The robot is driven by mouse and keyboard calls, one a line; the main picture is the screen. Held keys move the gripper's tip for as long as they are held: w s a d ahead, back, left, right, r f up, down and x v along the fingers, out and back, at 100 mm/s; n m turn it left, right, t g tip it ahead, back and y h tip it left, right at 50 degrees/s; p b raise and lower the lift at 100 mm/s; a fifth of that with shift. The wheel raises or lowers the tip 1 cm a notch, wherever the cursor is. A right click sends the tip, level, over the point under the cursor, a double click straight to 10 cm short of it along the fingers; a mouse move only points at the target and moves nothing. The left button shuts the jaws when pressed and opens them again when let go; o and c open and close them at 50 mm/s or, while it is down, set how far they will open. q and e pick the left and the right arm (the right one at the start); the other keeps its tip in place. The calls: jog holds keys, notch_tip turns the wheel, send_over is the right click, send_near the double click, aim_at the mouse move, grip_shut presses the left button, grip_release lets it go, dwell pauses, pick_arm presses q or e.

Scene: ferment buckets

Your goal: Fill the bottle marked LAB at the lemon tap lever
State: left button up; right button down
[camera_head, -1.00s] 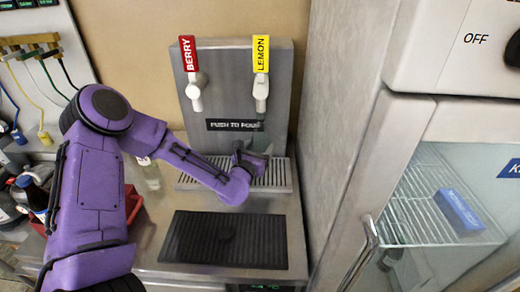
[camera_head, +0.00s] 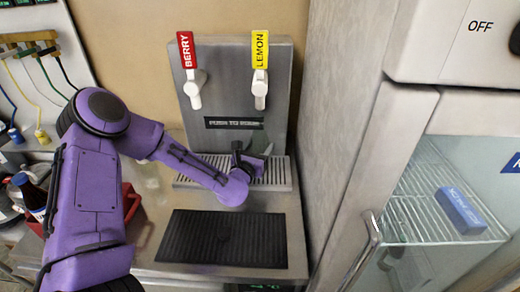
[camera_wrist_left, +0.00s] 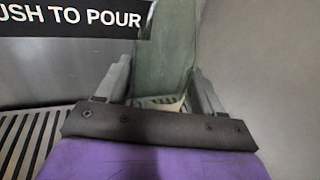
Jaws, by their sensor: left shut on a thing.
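The lemon tap lever (camera_head: 259,88) is white under a yellow LEMON sign (camera_head: 260,52) at the right of the steel dispenser. My left gripper (camera_head: 244,158) is over the drip tray, below this tap. In the left wrist view, my left gripper (camera_wrist_left: 160,98) is shut on a greenish, see-through bottle (camera_wrist_left: 165,55), which stands up between the fingers. In the head view, the bottle (camera_head: 261,142) shows only in part behind the gripper. No LAB mark is readable, and I cannot tell how full the bottle is. My right gripper is not in view.
The slatted drip tray (camera_head: 280,174) lies under both taps. The berry tap lever (camera_head: 194,88) is to the left. A black ribbed mat (camera_head: 222,240) in front is clear. A red container (camera_head: 130,203) is behind my left arm. A fridge (camera_head: 375,160) bounds the right side.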

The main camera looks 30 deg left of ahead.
pick_arm(q)
jog(key=o, duration=1.4)
jog(key=shift+s, duration=0.1)
jog(key=shift+s, duration=0.25)
jog(key=b+v, duration=0.1)
jog(key=v, duration=0.9)
jog(key=shift+b, duration=0.3)
